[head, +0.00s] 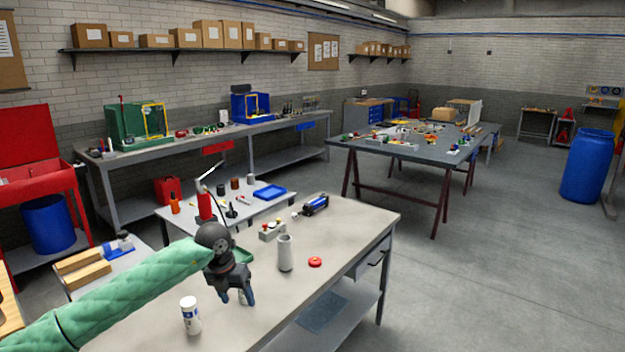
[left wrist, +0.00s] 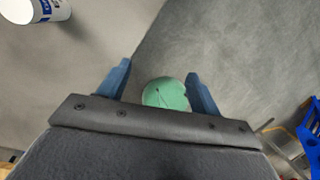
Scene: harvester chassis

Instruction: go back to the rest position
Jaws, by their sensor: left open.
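My left gripper (head: 238,297) hangs pointing down over the front part of the grey workbench (head: 340,225), with its green-sleeved arm coming in from the left. Its two blue fingers are apart, and in the left wrist view the gripper (left wrist: 160,80) holds nothing. A rounded green shape shows between and below the fingers there; I cannot tell what it is. My right gripper is not in view.
A white bottle with a blue label (head: 190,315) stands on the bench left of the gripper. A grey cylinder (head: 285,253), a red disc (head: 315,262) and a blue-black device (head: 315,205) stand further back.

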